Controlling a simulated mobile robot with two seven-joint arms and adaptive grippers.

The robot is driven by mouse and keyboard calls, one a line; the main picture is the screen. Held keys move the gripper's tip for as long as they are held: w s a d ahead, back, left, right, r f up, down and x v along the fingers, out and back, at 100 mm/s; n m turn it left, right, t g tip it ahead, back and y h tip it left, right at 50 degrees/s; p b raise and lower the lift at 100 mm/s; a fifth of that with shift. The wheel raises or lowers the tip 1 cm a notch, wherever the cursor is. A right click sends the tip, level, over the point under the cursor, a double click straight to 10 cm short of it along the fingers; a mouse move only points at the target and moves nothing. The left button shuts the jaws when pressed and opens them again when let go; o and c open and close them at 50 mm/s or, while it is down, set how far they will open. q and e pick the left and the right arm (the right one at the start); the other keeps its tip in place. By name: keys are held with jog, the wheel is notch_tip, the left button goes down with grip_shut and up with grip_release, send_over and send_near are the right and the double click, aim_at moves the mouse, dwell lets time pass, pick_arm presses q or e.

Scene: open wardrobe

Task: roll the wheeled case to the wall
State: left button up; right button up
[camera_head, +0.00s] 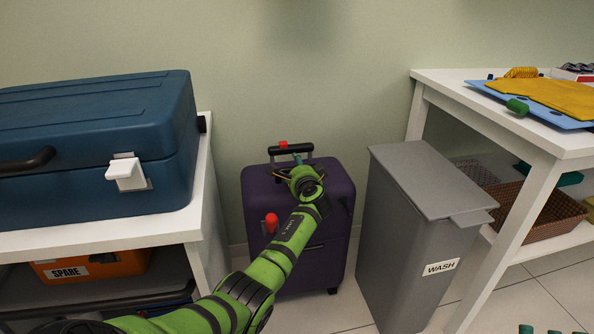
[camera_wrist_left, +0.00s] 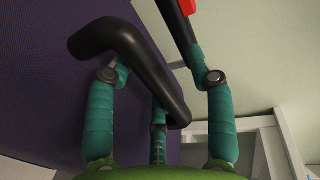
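The purple wheeled case (camera_head: 318,240) stands upright on the floor, between the left shelf unit and the grey bin, close in front of the wall. Its raised black handle (camera_head: 309,148) has a red button. My left gripper (camera_head: 296,165) is over the case's top at the handle. In the left wrist view, its teal fingers (camera_wrist_left: 160,75) are spread around a thick black bar (camera_wrist_left: 130,60), with gaps; firm contact cannot be told. Teal tips at the bottom right edge seem to be my right gripper (camera_head: 553,330); most of it is out of view.
A blue case (camera_head: 100,150) lies on the white left shelf unit (camera_head: 110,238), above an orange SPARE box (camera_head: 115,265). The grey WASH bin (camera_head: 410,250) is close right of the purple case. A white table (camera_head: 450,85) stands further right. The green wall (camera_head: 340,90) is behind.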

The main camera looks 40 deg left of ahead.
pick_arm(q)
jog(key=shift+d+f, duration=0.1)
jog(key=shift+s+d, duration=0.4)
jog(key=shift+d, duration=0.05)
jog(key=v, duration=1)
jog(key=shift+s+d+r, duration=0.25)
jog(key=shift+s+r, duration=0.05)
jog(key=shift+r, duration=0.05)
